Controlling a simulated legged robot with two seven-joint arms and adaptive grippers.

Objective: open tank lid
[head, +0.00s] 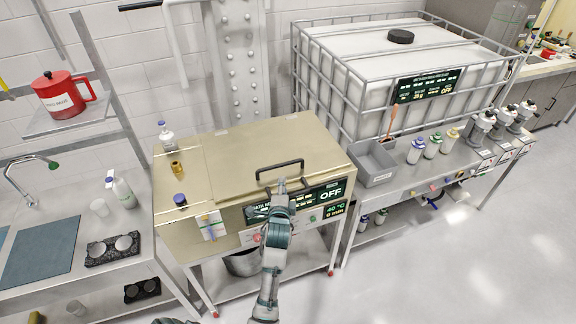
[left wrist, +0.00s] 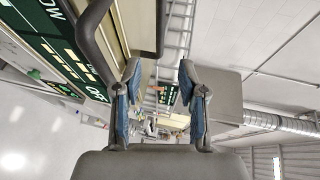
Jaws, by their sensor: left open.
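The tank (head: 215,185) is a tan metal box with a closed flat lid (head: 250,145). A black bar handle (head: 280,168) stands at the lid's front edge. My left gripper (head: 282,184) is at the handle's near side, in front of the display panel (head: 325,196) reading OFF. In the left wrist view, my left gripper (left wrist: 158,75) is open with nothing between its fingers. The dark handle (left wrist: 88,40) curves past on the left, outside the finger gap. Whether a finger touches it, I cannot tell. My right gripper is not in view.
A caged white container (head: 370,55) stands behind right. A grey bin (head: 373,165) sits on the right bench. A sink bench with a red kettle (head: 63,93) above is left.

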